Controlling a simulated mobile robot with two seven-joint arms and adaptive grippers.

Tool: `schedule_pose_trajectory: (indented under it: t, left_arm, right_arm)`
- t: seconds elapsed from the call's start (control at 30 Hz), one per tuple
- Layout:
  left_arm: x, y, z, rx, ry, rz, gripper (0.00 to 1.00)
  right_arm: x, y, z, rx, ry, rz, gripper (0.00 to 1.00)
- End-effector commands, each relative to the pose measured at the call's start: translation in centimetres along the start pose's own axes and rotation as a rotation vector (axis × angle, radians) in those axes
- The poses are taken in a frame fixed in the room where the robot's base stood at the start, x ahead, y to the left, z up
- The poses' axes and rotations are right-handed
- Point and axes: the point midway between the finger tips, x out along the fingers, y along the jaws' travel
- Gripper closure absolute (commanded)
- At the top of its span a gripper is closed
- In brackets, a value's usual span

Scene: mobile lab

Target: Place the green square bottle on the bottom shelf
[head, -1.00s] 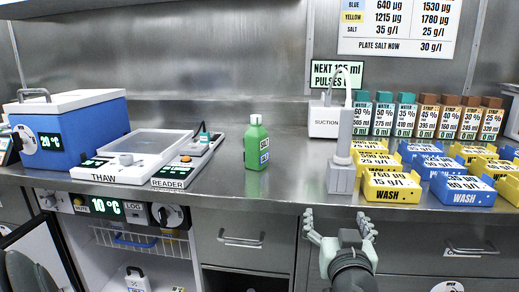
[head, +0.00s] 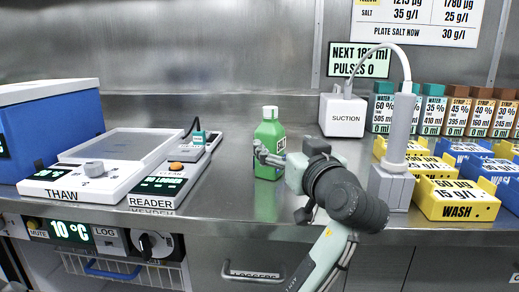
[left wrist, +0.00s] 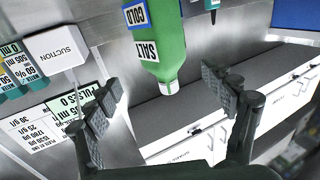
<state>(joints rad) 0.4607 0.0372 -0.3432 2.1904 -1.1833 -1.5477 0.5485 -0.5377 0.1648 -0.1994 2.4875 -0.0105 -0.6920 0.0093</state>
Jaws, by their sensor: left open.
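The green square bottle (head: 269,132) with a pale cap stands upright on the steel counter, left of the suction unit. My left gripper (head: 272,158) is at the bottle's near right side, with part of a finger in front of it. In the left wrist view the left gripper (left wrist: 160,92) is open, and the bottle (left wrist: 157,45) appears inverted between and beyond its fingers. I cannot tell whether a finger touches it. My right gripper is not in view. A wire basket (head: 120,266) shows below the counter at left; the bottom shelf cannot be made out.
The thaw plate (head: 95,170) and reader (head: 160,186) stand left of the bottle. The suction unit (head: 343,115), a grey post (head: 393,178) and yellow and blue wash boxes (head: 455,200) are at right. The counter's front edge runs below the bottle.

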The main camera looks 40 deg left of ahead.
Motion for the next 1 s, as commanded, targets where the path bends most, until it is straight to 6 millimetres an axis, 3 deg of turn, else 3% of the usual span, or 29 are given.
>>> schedule_pose_trajectory:
  t: [0.17,0.7,1.0]
  left_arm:
    - [0.5,-0.3,-0.3,-0.003,0.000,-0.013,0.17]
    - [7.3,-0.4,0.5,-0.001,0.001,-0.015,0.17]
    - [7.9,-0.4,0.6,-0.003,-0.002,-0.013,0.17]
  right_arm:
    - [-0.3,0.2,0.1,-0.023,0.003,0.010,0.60]
    - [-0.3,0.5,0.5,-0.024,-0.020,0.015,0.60]
    - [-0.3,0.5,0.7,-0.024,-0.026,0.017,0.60]
